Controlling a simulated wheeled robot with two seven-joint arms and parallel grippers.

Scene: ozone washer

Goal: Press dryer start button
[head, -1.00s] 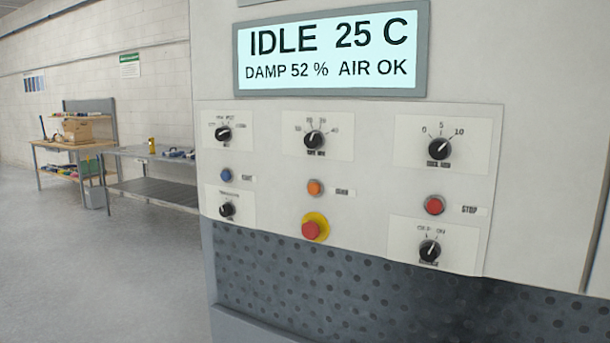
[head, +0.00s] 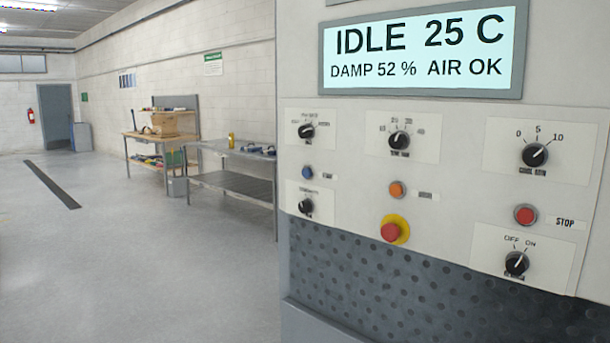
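The dryer's control panel (head: 460,178) fills the right of the head view. Its lit display (head: 420,52) reads IDLE 25 C, DAMP 52 %, AIR OK. A blue button (head: 307,172) sits at the panel's left with a small label beside it that is too blurred to read surely. An orange button (head: 397,188) is in the middle, its label also blurred. A red button (head: 525,214) at the right is labelled STOP. A red mushroom button on a yellow ring (head: 392,231) sits below the orange one. Neither of my grippers is in view.
Several black knobs (head: 535,154) stick out around the buttons. A perforated dark panel (head: 400,285) lies below. At the left, grey floor (head: 130,270) is open. A metal table (head: 230,183) and a workbench (head: 160,135) stand along the wall.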

